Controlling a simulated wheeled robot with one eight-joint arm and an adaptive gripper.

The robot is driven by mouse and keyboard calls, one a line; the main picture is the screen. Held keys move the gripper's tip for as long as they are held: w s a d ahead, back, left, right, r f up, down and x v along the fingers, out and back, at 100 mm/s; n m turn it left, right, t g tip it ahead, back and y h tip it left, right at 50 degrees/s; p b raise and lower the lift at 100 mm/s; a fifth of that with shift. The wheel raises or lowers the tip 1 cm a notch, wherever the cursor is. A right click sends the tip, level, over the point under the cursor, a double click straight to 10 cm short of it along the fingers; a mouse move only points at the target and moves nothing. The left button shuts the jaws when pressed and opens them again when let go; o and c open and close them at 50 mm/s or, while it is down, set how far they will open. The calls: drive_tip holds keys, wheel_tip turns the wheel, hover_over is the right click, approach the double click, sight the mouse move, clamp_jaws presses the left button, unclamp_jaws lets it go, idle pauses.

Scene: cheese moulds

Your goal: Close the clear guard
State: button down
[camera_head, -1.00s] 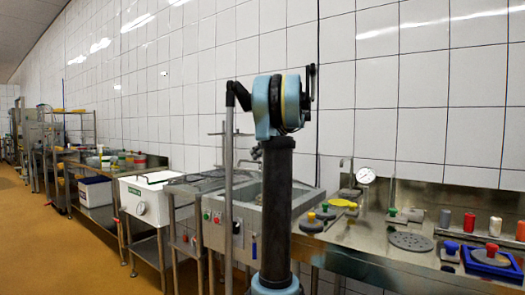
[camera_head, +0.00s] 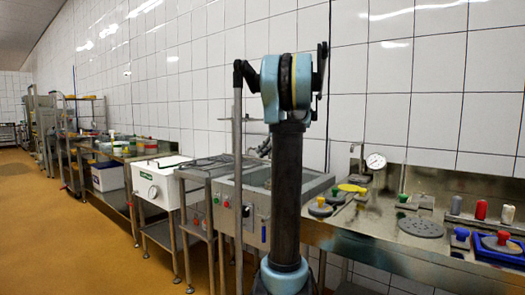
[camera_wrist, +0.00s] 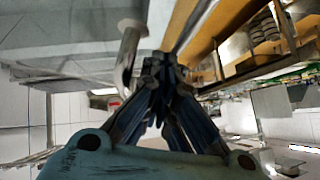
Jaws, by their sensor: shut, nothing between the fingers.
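A steel machine (camera_head: 269,184) with a sunken basin stands by the wall, partly hidden behind my dark column. Its front carries a box with red and green buttons (camera_head: 222,197). A thin frame with a horizontal bar (camera_head: 232,121) rises above the basin; it may be the clear guard, but I cannot make out a clear panel or how far it is open. In the wrist view, my gripper (camera_wrist: 160,68) is shut and empty, its dark fingers meeting close to a pale metal tube (camera_wrist: 130,50). I cannot tell whether they touch.
A steel bench (camera_head: 390,240) at the right holds a gauge (camera_head: 376,161), a perforated disc (camera_head: 421,228) and a blue tray (camera_head: 500,252). A white box (camera_head: 157,182) stands left of the machine. Tan floor (camera_head: 60,240) is open at the left.

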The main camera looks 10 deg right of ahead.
drive_tip(key=shift+n+t+h, duration=0.4)
drive_tip(key=shift+n+h, duration=0.1)
drive_tip(key=shift+h, duration=0.3)
drive_tip(key=f, duration=0.2)
drive_tip(key=s+a+f, duration=0.1)
drive_tip(key=f, duration=0.2)
drive_tip(key=a+f, duration=0.1)
drive_tip(key=f, duration=0.2)
drive_tip(key=shift+s+a+f, duration=0.1)
drive_tip(key=shift+s+f, duration=0.05)
drive_tip(key=shift+s, duration=0.25)
